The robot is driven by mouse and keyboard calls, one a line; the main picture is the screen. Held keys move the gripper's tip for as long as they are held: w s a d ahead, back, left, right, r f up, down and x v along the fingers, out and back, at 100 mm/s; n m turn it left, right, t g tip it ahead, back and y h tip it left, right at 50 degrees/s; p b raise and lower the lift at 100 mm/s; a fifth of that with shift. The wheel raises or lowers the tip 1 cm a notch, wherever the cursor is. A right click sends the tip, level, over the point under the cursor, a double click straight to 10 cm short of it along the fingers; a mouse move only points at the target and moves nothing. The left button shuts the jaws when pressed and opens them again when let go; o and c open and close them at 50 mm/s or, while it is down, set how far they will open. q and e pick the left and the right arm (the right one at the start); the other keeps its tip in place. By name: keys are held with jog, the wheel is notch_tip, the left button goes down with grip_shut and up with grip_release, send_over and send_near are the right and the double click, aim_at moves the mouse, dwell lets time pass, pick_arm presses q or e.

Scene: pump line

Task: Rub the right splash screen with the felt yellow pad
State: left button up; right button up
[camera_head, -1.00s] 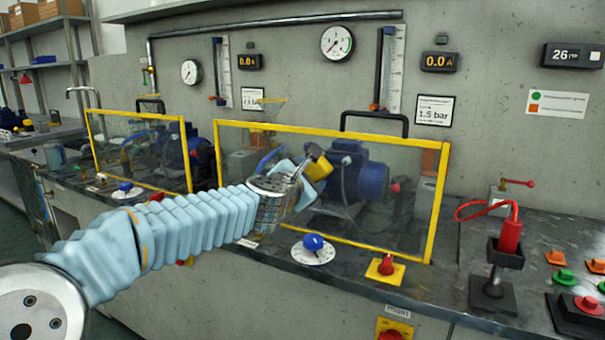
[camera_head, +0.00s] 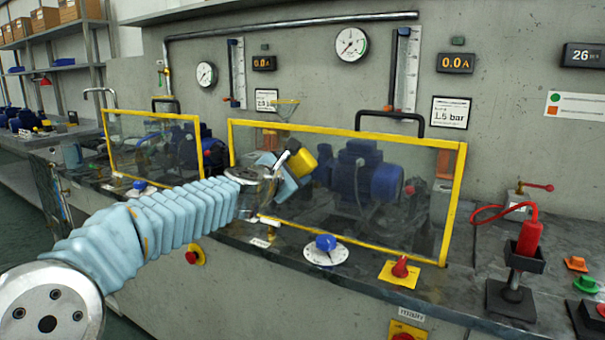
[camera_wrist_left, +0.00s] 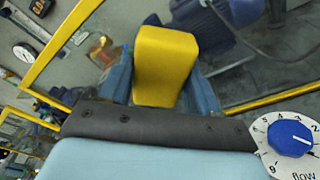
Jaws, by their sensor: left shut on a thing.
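The right splash screen (camera_head: 400,180) is a clear panel in a yellow frame, standing in front of a blue pump. The yellow pad (camera_head: 301,162) is held in my left gripper (camera_head: 285,175), in front of the left part of this screen. In the left wrist view the yellow pad (camera_wrist_left: 165,62) sits between the blue fingers of my left gripper (camera_wrist_left: 163,85), which is shut on it. I cannot tell whether the pad touches the panel. My right gripper is not in view.
A blue flow knob (camera_head: 325,243) and a red knob (camera_head: 400,267) stand on the bench edge below the screen. The left splash screen (camera_head: 150,150) is further left. A red-handled tool in a black holder (camera_head: 515,258) stands at the right.

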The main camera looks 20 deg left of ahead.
pick_arm(q)
jog(key=shift+w+a, duration=0.15)
jog(key=shift+a, duration=0.85)
jog(key=shift+w+a, duration=0.1)
jog(key=shift+a, duration=0.9)
jog(key=shift+s+b, duration=0.1)
jog(key=shift+b, duration=0.2)
jog(key=shift+s+a+b, duration=0.2)
jog(key=shift+s+b, duration=0.25)
jog(key=shift+s, duration=2.4)
jog(key=s, duration=0.3)
jog(key=shift+a, duration=0.1)
